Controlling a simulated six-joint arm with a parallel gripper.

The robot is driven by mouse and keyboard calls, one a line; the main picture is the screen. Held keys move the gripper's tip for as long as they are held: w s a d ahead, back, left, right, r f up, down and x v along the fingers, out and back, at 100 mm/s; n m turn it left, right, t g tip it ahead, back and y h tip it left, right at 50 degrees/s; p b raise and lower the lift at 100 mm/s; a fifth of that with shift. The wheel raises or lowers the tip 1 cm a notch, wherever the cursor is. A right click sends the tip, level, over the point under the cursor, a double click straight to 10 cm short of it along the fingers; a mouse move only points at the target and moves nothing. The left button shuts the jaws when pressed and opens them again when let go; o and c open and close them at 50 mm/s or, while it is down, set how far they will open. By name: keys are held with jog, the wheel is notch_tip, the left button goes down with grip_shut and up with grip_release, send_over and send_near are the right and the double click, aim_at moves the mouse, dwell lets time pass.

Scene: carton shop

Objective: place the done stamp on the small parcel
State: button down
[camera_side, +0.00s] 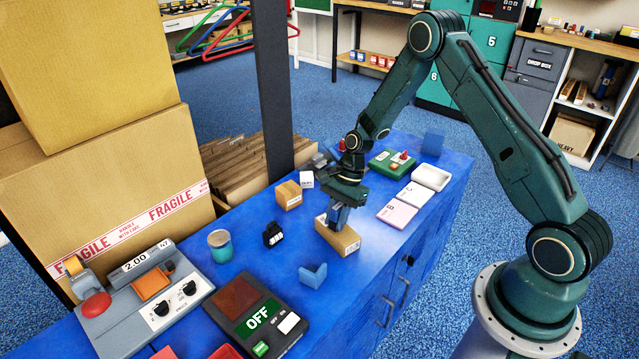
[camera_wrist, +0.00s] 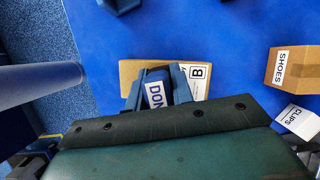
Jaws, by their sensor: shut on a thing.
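The small parcel (camera_side: 349,239) is a flat brown carton lying on the blue bench top. In the wrist view the small parcel (camera_wrist: 130,70) shows a white label with a letter B at its right end. My gripper (camera_side: 340,203) is over the parcel, pointing down, shut on the blue done stamp (camera_side: 336,217). My gripper hides part of the parcel.
A SHOES box (camera_side: 288,195) and a white CLIPS box (camera_side: 307,179) stand behind the parcel. A black stamp (camera_side: 272,235), teal cup (camera_side: 220,246) and blue angled block (camera_side: 313,275) are to the left. Cards (camera_side: 397,213) and a white tray (camera_side: 430,177) lie right.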

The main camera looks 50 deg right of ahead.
jog(key=shift+f, duration=0.15)
jog(key=c, duration=1.2)
grip_release()
jog(key=v, duration=1.2)
jog(key=shift+r, duration=0.3)
